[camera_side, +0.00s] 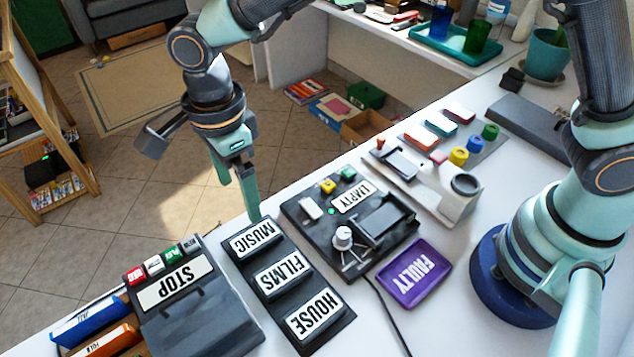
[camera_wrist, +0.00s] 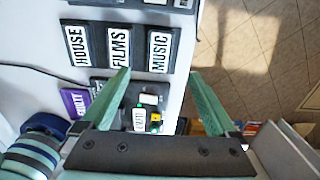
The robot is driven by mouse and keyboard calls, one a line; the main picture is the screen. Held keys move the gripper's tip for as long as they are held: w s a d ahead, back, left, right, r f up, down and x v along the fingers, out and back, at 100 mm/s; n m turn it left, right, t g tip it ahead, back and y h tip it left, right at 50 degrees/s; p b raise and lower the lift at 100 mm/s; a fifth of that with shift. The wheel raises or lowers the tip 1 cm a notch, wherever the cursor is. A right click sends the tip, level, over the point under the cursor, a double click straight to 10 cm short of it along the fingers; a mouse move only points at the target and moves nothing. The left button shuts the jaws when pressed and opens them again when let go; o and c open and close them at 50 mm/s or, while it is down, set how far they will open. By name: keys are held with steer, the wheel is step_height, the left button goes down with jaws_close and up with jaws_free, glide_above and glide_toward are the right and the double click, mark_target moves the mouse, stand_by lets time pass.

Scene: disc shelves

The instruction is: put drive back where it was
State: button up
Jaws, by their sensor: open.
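No item is marked as the drive, and I cannot tell which one it is. Candidates are the red-orange (camera_side: 420,137), teal (camera_side: 440,124) and pale-topped (camera_side: 459,113) blocks in a row on a grey rack at the right. A dark tray with slots labelled MUSIC (camera_side: 254,238), FILMS (camera_side: 283,274) and HOUSE (camera_side: 314,315) lies on the white table; no drive shows in it. My gripper (camera_side: 253,213) is open and empty, with a finger above the table edge near MUSIC. In the wrist view its fingers (camera_wrist: 161,73) are spread apart below the MUSIC slot.
A black device with an EMPTY label (camera_side: 352,197), a white block, buttons and a knob stands right of the tray. A purple FAULTY tray (camera_side: 413,273) lies before it. A grey STOP box (camera_side: 175,284) stands left. A pale stand (camera_side: 455,205) is farther right. Tiled floor lies beyond.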

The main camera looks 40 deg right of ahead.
steer(key=w+d+r+n+t+y, duration=0.1)
steer(key=d+r+n, duration=0.35)
steer(key=d, duration=0.35)
steer(key=d+r+n+t, duration=0.1)
steer(key=d+r+n, duration=0.2)
steer(key=d+r, duration=0.4)
steer(key=s+d+n+t, duration=0.1)
steer(key=s+d+n, duration=0.2)
steer(key=d+n, duration=0.2)
steer(key=s+d+n+t+h, duration=0.1)
steer(key=s+d+n, duration=0.3)
steer(key=d, duration=0.7)
steer(key=shift+d+r+n+t, duration=0.25)
steer(key=shift+r+n+t, duration=0.1)
steer(key=shift+n+t, duration=0.45)
